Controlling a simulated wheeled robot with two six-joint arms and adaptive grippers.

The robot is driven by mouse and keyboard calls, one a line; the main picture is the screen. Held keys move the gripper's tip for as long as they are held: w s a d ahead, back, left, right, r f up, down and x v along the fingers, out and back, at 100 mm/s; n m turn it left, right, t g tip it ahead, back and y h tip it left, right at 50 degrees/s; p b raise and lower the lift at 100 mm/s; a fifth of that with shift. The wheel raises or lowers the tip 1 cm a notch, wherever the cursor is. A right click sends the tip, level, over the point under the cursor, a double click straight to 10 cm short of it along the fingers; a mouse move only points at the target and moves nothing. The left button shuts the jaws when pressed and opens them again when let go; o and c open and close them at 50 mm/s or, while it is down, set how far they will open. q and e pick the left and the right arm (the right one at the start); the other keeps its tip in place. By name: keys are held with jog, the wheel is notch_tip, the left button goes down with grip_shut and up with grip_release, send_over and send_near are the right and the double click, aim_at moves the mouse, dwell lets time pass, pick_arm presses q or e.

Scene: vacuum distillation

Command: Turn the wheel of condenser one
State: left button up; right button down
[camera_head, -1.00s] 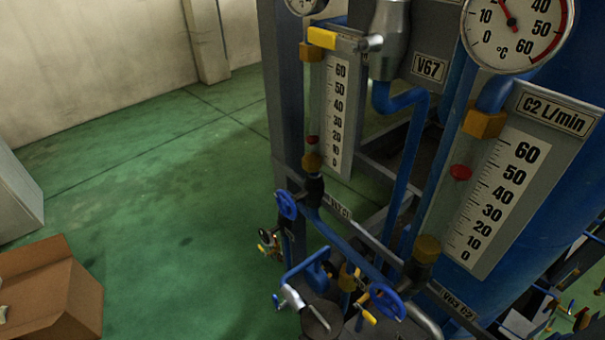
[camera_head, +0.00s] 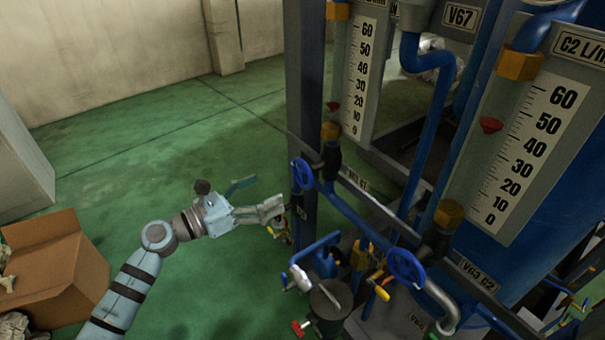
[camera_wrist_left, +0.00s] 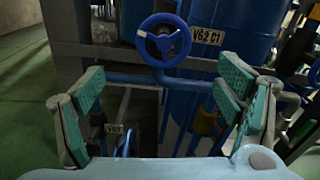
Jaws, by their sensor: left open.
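The blue wheel of condenser one (camera_head: 302,174) stands on the blue pipework by a tag that reads as V62 C1 in the left wrist view. In that view the wheel (camera_wrist_left: 163,40) is above and beyond the fingertips, with its spokes facing me. My left gripper (camera_head: 258,196) is to the left of the wheel in the head view, apart from it. The left wrist view shows its green-padded fingers (camera_wrist_left: 163,88) wide apart with nothing gripped. My right gripper is not in view.
A second blue wheel (camera_head: 407,267) sits lower right near the V63 C2 tag (camera_head: 478,276). A dark frame post (camera_head: 306,80) rises behind the first wheel. Small valves and pipes crowd below. A cardboard box (camera_head: 55,265) stands at left; the green floor between is mostly clear.

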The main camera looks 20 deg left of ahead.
aim_at(300, 175)
pick_arm(q)
jog(key=x, duration=0.7)
jog(key=shift+s+d+r, duration=0.25)
jog(key=shift+s+r, duration=0.05)
jog(key=shift+r, duration=0.05)
jog(key=x, duration=0.3)
jog(key=shift+a+f, duration=0.15)
jog(key=shift+f, duration=0.1)
jog(key=shift+w, duration=0.3)
jog(key=shift+s, duration=0.1)
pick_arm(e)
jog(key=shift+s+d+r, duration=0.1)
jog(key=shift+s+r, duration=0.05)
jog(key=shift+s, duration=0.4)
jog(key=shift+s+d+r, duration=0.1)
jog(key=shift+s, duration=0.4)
pick_arm(q)
jog(key=c, duration=1.2)
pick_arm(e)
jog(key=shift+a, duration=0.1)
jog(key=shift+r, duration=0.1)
